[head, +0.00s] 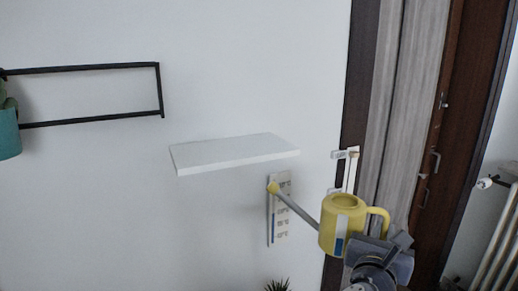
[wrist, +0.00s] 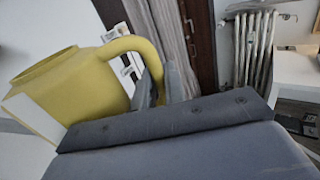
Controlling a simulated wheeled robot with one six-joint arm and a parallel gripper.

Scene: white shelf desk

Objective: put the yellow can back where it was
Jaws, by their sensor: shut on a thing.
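The yellow can (head: 341,222) is a watering can with a long grey spout and a yellow tip pointing left. It hangs in the air right of and lower in the picture than the white wall shelf (head: 230,153). My gripper (head: 380,243) is at the can's handle on its right side and is shut on it. In the wrist view the can (wrist: 75,90) fills the left, its handle running into the fingers (wrist: 160,85). The can looks roughly upright in the head view.
The white shelf's top is bare. A black wall frame (head: 85,69) and a teal pot (head: 9,130) are at the left. A panel with marks (head: 280,215) is on the wall behind the spout. A door (head: 440,150) and radiator (head: 497,235) are at the right.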

